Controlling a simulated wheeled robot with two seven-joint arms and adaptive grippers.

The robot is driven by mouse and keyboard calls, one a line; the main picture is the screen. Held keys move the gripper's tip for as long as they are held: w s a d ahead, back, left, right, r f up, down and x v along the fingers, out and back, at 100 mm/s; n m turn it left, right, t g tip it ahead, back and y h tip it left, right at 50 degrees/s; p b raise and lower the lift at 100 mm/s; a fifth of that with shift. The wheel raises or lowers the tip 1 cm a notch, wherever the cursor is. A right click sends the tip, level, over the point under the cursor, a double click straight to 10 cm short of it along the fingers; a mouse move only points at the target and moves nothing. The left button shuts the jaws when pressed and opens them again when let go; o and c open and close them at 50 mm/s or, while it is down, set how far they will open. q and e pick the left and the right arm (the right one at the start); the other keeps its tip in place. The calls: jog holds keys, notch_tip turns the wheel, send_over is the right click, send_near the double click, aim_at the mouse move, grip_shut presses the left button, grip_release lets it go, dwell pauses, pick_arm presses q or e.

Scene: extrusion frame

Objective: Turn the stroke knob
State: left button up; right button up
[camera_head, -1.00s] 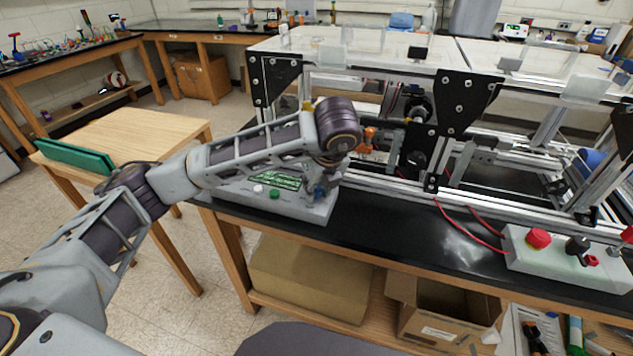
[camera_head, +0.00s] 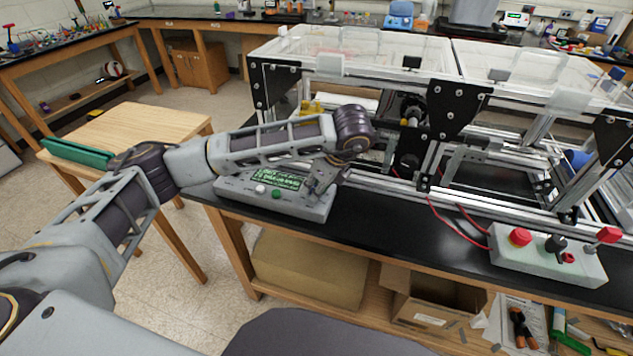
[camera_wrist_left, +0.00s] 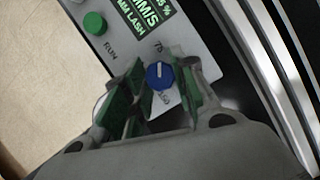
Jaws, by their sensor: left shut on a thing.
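The stroke knob, blue with a white pointer line, shows in the left wrist view (camera_wrist_left: 160,76) on a light grey control box (camera_wrist_left: 200,62). It stands between the green-padded fingers of my left gripper (camera_wrist_left: 157,88), which is shut on it. In the head view, my left gripper (camera_head: 322,180) is at the right end of the control box (camera_head: 300,206) and hides the knob. A lit green display (camera_head: 278,179) and a green button (camera_head: 277,194) are on the box. My right gripper is not in view.
The aluminium extrusion frame (camera_head: 400,185) with black plates stands close behind and right of the box. A second control box (camera_head: 545,262) with a red button (camera_head: 520,237) sits at the right on the black benchtop. The benchtop between the boxes (camera_head: 400,222) is clear.

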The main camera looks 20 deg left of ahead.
pick_arm(q)
jog(key=shift+n, duration=0.3)
dwell(0.4)
jog(key=o, duration=1)
jog(key=shift+o, duration=0.2)
jog(key=shift+d+r, duration=0.1)
jog(key=shift+r, duration=0.05)
jog(key=v, duration=1.1)
jog(key=shift+r, duration=0.25)
jog(key=shift+w+d, duration=0.1)
jog(key=shift+d, duration=0.05)
